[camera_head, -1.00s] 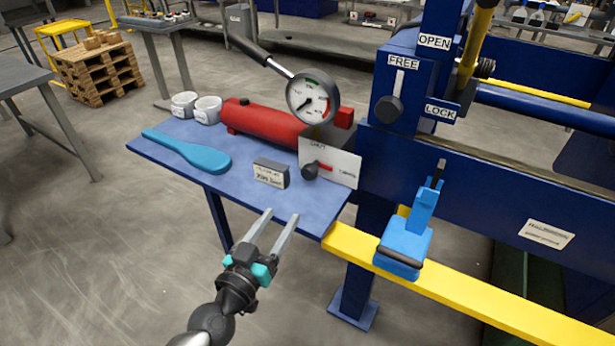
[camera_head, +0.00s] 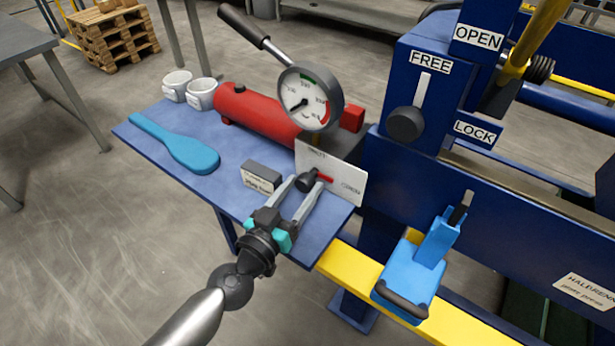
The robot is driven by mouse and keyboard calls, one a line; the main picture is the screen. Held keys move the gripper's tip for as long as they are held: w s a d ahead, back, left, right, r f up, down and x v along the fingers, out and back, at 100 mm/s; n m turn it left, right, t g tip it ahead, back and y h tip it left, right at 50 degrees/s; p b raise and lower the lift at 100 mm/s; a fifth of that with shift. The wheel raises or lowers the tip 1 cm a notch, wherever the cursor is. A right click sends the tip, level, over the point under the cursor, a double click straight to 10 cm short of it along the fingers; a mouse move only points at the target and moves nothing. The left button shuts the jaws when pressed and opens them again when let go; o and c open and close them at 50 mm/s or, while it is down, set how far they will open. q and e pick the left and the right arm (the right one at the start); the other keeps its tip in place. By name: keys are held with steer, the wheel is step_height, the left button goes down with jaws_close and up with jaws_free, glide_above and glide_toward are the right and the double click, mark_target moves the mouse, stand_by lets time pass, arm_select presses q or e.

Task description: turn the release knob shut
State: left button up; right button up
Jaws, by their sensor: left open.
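The release knob (camera_head: 307,181) is a small dark knob with a red pointer, in front of a white plate (camera_head: 343,186) beneath the round gauge (camera_head: 307,98). The red pointer lies toward the right, on the side of the plate's lower-right lettering. My left gripper (camera_head: 306,182) is open. Its two pale fingers reach up from below, one on each side of the knob; whether they touch it I cannot tell. My right gripper is not in view.
A dark labelled block (camera_head: 262,177) sits close left of my gripper on the blue shelf (camera_head: 150,118). A blue clamp-like tool (camera_head: 412,275) is at right.

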arm_select(q)
steer(key=shift+w, duration=0.1)
jaws_close()
stand_by(0.5)
